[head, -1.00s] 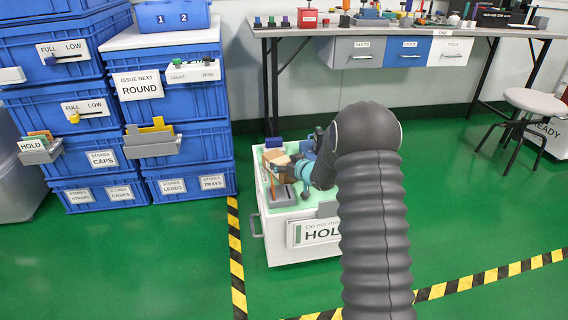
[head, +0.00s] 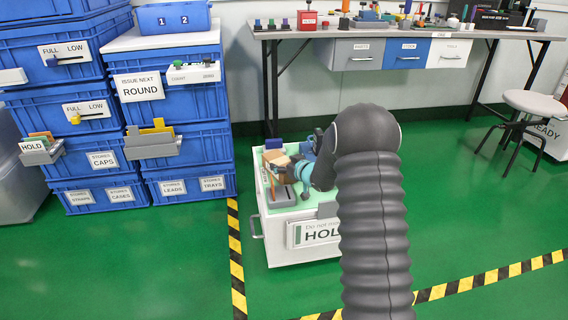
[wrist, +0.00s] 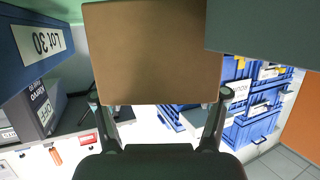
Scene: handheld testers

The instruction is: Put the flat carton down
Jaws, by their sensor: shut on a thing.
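The flat carton (wrist: 152,52) is plain brown and fills the upper middle of the wrist view. My gripper (wrist: 160,104) is shut on it, with one dark finger at each side of its near edge. In the head view the carton (head: 276,158) is a small tan shape over the green top of the white cart (head: 284,250). My gripper (head: 292,168) is beside it there, partly hidden by my arm. I cannot tell whether the carton touches anything beneath it.
Blue crates (head: 190,145) stand left of the cart. A workbench (head: 400,33) stands behind.

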